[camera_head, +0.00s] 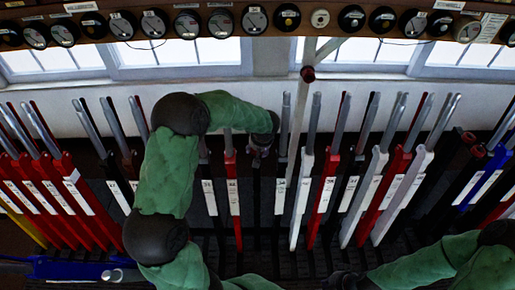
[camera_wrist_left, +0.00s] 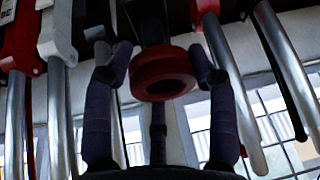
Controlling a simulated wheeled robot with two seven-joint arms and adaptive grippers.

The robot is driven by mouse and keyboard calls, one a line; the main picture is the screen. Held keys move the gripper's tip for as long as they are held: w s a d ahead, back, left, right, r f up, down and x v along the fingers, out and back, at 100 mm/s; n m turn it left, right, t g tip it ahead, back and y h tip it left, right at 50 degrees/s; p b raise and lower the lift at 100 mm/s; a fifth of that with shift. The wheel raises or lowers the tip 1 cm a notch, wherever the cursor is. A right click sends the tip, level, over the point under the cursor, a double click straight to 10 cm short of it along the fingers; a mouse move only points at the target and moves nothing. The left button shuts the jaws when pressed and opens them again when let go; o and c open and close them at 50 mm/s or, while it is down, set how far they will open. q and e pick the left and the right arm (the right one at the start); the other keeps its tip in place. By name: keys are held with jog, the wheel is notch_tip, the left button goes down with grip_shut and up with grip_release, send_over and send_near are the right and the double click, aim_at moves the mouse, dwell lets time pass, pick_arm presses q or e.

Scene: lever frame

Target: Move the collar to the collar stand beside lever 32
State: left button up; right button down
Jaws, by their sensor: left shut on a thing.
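The red collar (camera_wrist_left: 165,75), a thick ring with a dark hole, sits between the two fingers of my left gripper (camera_wrist_left: 163,62) in the left wrist view. The left gripper is shut on it. In the head view my left gripper (camera_head: 262,148) is among the levers, right of a red lever (camera_head: 233,185); the collar is largely hidden there. A dark lever part is close behind the collar; I cannot tell whether they touch. Lever number plates are too small to read surely, and I cannot pick out the collar stand. My right gripper (camera_head: 343,280) is at the bottom edge, its fingers unclear.
Red, white, black and blue levers with metal handles stand in a close row on both sides. A tall pale pole (camera_head: 299,150) with a dark red ring-like piece (camera_head: 308,74) rises right of my left gripper. A shelf of round dials (camera_head: 254,19) runs above the windows.

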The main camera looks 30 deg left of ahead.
pick_arm(q)
jog(key=shift+f+b, duration=1.75)
jog(key=shift+b, duration=0.5)
jog(key=o, duration=1.1)
jog(key=shift+o, duration=0.2)
jog(key=c, duration=0.4)
jog(key=p+v, duration=0.1)
jog(key=v, duration=0.8)
